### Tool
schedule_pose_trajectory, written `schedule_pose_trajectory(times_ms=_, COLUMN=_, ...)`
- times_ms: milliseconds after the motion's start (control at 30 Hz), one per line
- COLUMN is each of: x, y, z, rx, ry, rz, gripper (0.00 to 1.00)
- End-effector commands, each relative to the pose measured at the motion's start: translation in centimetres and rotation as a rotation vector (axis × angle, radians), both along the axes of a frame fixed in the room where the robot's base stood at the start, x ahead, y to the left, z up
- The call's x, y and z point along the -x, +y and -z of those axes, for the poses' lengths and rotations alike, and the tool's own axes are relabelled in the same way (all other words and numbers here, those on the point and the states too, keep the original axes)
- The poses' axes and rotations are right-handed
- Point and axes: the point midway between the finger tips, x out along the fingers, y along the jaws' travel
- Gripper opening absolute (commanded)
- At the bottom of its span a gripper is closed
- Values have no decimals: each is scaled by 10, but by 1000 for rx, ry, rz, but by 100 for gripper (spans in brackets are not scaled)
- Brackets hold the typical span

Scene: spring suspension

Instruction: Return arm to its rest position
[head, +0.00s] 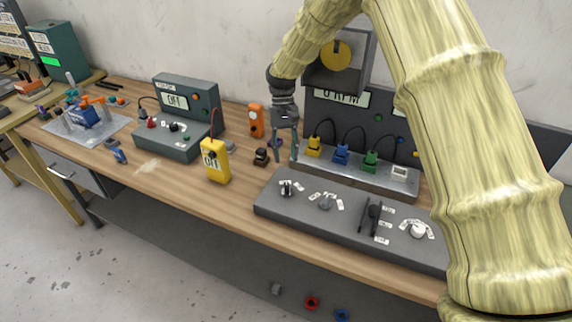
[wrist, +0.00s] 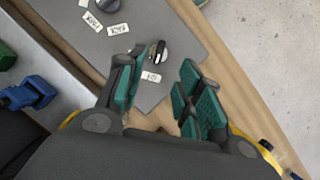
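My arm, with a yellowish bamboo-like surface, arches over the right side of the head view. My gripper (head: 286,158) points down above the left end of the grey control panel (head: 262,208), beside the row of coloured plugs. In the wrist view my gripper (wrist: 165,88) has its teal-padded fingers apart, with nothing between them. A black-and-white knob (wrist: 158,53) and its small labels lie below and beyond the fingertips. The knob also shows on the panel in the head view (head: 287,188).
Yellow (head: 314,147), blue (head: 341,153) and green (head: 370,160) plugs stand behind the panel. A yellow meter (head: 215,161), an orange device (head: 256,120) and a grey-green instrument box (head: 176,145) stand to the left. Free wood lies along the bench's front edge (head: 160,195).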

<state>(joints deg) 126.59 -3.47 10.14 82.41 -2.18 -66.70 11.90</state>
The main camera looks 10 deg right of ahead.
Motion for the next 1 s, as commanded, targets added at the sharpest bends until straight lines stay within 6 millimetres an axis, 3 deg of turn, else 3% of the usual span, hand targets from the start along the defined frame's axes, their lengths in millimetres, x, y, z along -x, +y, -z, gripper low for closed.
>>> schedule_pose_trajectory(times_ms=200, x=-4, y=0, z=-10, rx=0, ry=0, rz=0, gripper=36)
schedule_pose_trajectory(times_ms=667, x=-4, y=0, z=-12, rx=0, ry=1, rz=0, gripper=36)
schedule_pose_trajectory(times_ms=767, x=-5, y=0, z=-22, rx=0, ry=0, rz=0, gripper=36)
schedule_pose_trajectory(times_ms=1000, x=-4, y=0, z=-66, rx=0, ry=0, rz=0, gripper=36)
